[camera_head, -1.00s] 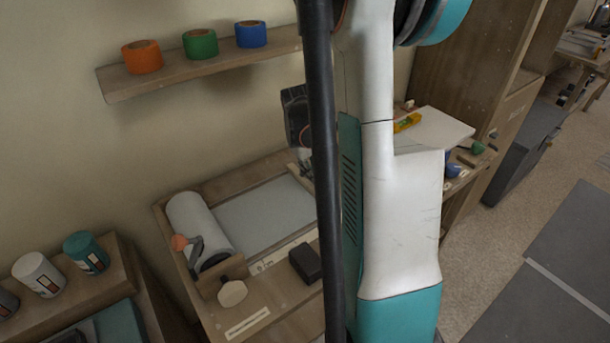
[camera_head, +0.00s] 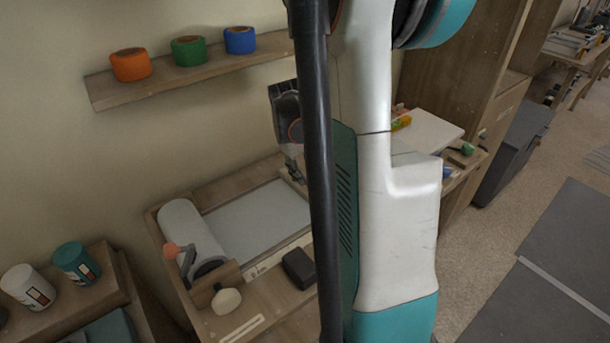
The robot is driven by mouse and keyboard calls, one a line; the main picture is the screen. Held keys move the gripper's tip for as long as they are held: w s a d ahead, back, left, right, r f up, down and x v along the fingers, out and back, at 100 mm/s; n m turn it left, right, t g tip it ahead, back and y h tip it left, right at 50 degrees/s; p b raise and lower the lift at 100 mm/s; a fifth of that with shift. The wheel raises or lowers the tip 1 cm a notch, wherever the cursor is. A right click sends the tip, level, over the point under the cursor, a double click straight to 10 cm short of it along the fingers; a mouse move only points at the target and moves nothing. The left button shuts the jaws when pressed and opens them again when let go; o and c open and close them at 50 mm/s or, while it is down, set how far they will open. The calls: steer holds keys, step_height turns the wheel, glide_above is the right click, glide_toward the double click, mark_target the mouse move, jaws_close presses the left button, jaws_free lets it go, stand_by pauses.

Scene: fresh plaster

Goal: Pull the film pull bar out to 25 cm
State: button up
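The film roll (camera_head: 186,232) lies in a wooden tray-like dispenser (camera_head: 152,228) on the bench. A pale sheet of film (camera_head: 252,219) runs from the roll to the right. The sheet's far right end and most of the pull bar are hidden behind my black column and arm; I cannot make out the bar clearly. My gripper (camera_head: 296,178) points down at the far right end of the film, partly covered by the column. Its fingers are small and dark, so I cannot tell whether they are shut or touch the bar.
A dark block (camera_head: 299,268) and a cream knob (camera_head: 226,301) sit in front. A wall shelf (camera_head: 190,78) with coloured tape rolls hangs above. Jars (camera_head: 76,262) stand at left.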

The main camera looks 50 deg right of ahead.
step_height(320, 180, up, 9)
steer(key=a, duration=0.1)
steer(key=shift+w+a+r, duration=0.15)
steer(key=shift+a, duration=0.25)
